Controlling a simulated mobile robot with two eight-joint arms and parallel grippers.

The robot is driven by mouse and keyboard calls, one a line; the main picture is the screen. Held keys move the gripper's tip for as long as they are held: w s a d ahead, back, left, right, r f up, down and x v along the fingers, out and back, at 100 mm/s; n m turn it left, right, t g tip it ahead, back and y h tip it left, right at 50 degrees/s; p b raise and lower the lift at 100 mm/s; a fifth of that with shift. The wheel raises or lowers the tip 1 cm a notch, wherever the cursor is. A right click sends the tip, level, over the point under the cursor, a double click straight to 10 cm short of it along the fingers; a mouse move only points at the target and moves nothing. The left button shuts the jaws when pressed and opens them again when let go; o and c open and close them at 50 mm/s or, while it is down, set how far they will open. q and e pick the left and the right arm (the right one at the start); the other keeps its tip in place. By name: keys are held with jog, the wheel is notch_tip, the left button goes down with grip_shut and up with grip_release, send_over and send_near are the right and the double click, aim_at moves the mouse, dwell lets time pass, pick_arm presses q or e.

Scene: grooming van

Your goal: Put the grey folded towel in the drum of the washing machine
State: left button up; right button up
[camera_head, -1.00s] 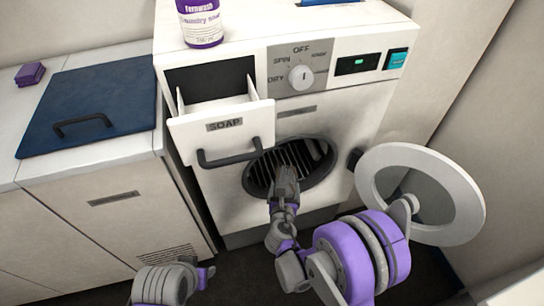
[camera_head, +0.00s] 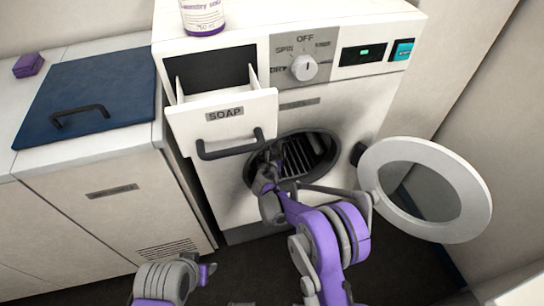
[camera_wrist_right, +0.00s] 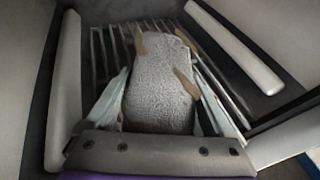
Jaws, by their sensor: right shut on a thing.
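The washing machine (camera_head: 222,185) stands ahead with its round door (camera_head: 474,205) swung open to the right. My right gripper (camera_head: 271,160) reaches into the left part of the drum opening (camera_head: 318,148), its tips partly hidden in the dark. In the right wrist view the grey folded towel (camera_wrist_right: 160,88) lies between the fingers of my right gripper (camera_wrist_right: 163,62), which is shut on it. The ribbed drum wall (camera_wrist_right: 105,48) shows behind and beside the towel. The towel cannot be made out in the head view.
The soap drawer (camera_head: 222,118) sticks out just above the drum opening, its dark handle close over my right gripper. A purple-labelled bottle (camera_head: 203,17) stands on the machine. A counter with a blue lid (camera_head: 95,85) and a purple block (camera_head: 28,65) is at the left.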

notch_tip(320, 180, down, 4)
jog(key=shift+r+b, duration=0.25)
jog(key=shift+b, duration=0.15)
jog(key=shift+w+f, duration=0.15)
jog(key=shift+w, duration=0.05)
jog(key=shift+f, duration=0.15)
jog(key=o, duration=1.1)
